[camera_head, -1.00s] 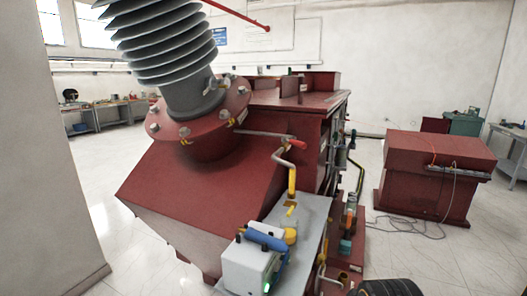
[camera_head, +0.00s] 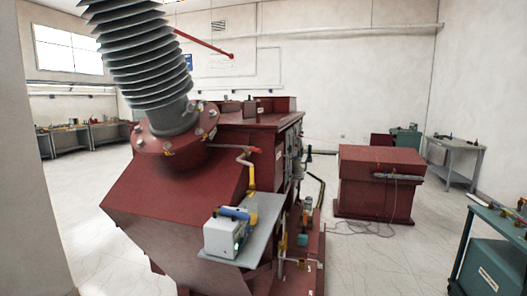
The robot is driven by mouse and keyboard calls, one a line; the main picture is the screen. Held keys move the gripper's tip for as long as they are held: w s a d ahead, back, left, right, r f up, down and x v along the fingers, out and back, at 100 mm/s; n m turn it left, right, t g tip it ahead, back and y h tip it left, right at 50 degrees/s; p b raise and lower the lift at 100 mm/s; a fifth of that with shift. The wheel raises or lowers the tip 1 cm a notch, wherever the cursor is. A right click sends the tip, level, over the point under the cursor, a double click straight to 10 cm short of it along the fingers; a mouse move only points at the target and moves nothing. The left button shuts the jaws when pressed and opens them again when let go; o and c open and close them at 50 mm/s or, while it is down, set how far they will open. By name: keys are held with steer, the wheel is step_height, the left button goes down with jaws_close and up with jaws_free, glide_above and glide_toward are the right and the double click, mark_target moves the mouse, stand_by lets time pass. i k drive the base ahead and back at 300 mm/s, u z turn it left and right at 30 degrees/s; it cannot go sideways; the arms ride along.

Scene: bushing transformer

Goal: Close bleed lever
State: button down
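A small red-tipped lever (camera_head: 255,150) sits at the top of the bent pipe (camera_head: 245,160) beside the bushing flange, on the dark red transformer (camera_head: 180,205). It looks roughly level, but it is too small to tell whether it is open or shut. Another thin handle with a reddish end (camera_head: 316,263) shows low on the transformer's right side. Neither carries a readable label, so I cannot tell which is the bleed lever. My gripper is not in view.
A grey ribbed bushing (camera_head: 140,60) rises from the flange. A white box with a blue handle (camera_head: 224,236) stands on a grey shelf (camera_head: 262,215). A red cabinet (camera_head: 380,185) stands behind with cables on the floor. A teal cart (camera_head: 490,265) is at right. Pale floor is clear between.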

mark_target(258, 150)
steer(key=z, duration=1)
steer(key=i, duration=1.05)
steer(key=u, duration=2.15)
steer(key=k, duration=0.05)
steer(key=u, duration=0.6)
